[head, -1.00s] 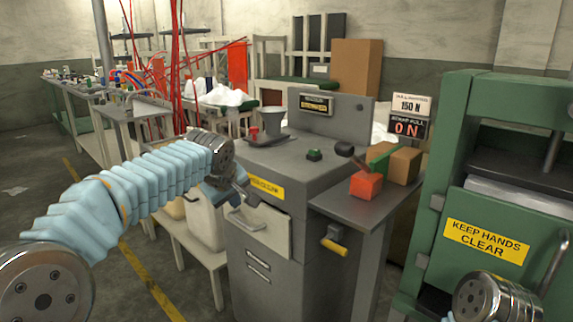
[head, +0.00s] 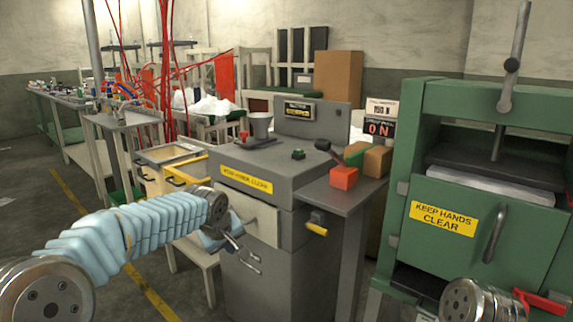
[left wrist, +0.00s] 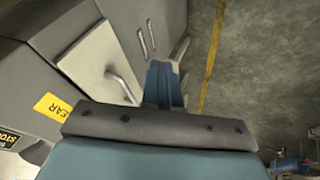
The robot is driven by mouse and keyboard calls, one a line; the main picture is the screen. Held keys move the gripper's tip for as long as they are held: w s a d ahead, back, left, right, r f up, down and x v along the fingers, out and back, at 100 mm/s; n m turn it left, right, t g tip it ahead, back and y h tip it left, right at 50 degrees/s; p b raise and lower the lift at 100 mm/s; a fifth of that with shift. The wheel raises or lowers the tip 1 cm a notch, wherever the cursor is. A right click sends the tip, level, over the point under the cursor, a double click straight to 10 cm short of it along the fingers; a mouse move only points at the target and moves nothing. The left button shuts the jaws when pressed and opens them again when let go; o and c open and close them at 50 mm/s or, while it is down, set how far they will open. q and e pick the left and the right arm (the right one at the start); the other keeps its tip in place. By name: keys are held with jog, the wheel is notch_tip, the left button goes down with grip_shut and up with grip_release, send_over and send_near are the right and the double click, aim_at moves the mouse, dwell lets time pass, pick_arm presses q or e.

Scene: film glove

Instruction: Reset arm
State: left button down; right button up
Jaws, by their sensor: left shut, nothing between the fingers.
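My left gripper (head: 243,248) is shut and empty at the end of the blue-sleeved left arm. It is in front of the grey machine (head: 268,275) and below the pale drawer front (head: 263,222), which has a bar handle. In the left wrist view, the blue fingers (left wrist: 163,84) appear beside the drawer front (left wrist: 98,55) and its handle; I cannot tell whether they touch. My right arm shows only as a metal wrist joint at the bottom right of the head view. Its fingers are outside the picture.
The green press (head: 395,215) with a "KEEP HANDS CLEAR" sign stands on the right. A side shelf (head: 335,196) holds a red block (head: 343,178) and brown boxes. Open floor lies at left.

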pick_arm(q)
jog(key=s+d+f+m+g+h, duration=0.1)
jog(key=s+f, duration=0.3)
jog(key=f, duration=0.6)
jog(key=s+d+f+m+g+h, duration=0.15)
jog(key=s+f, duration=0.25)
jog(key=f, duration=0.6)
jog(key=s+f+m+g, duration=0.1)
jog(key=s+f, duration=0.3)
jog(key=f, duration=0.5)
jog(key=s+f+m+g, duration=0.1)
jog(key=s+f, duration=0.4)
jog(key=s, duration=0.5)
jog(key=s+f+g, duration=0.1)
jog(key=s+f, duration=0.5)
jog(key=s, duration=0.5)
jog(key=shift+s+d+f+m+h, duration=0.25)
jog(key=shift+s+d+m+h, duration=0.05)
jog(key=shift+d+m+h, duration=0.1)
